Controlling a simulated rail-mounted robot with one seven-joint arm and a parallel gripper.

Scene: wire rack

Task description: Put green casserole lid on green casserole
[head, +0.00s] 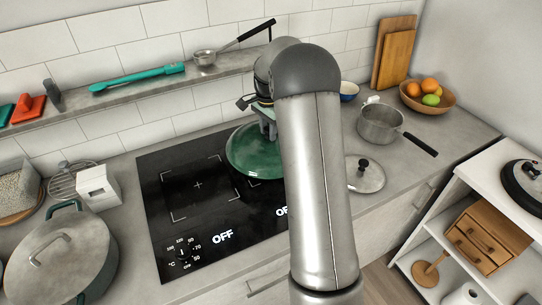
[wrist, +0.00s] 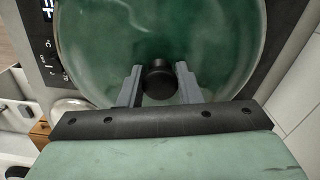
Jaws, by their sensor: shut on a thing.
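A round green lid (head: 252,152) is over the black cooktop in the head view, partly hidden behind my arm. Its green surface (wrist: 100,45) fills most of the wrist view, with a black knob (wrist: 159,86) on it. My gripper (wrist: 159,72) is shut on this knob, one grey finger on each side; in the head view my gripper (head: 268,126) is above the lid, partly covered by my arm. The lid hides what is directly under it, so I cannot tell whether it touches a green casserole there.
A large dark green pot (head: 98,272) with a grey lid (head: 55,255) stands at the lower left. A steel saucepan (head: 380,124) and a small metal lid (head: 366,174) are to the right. A shelf (head: 140,88) runs behind the cooktop (head: 165,235), whose front left is clear.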

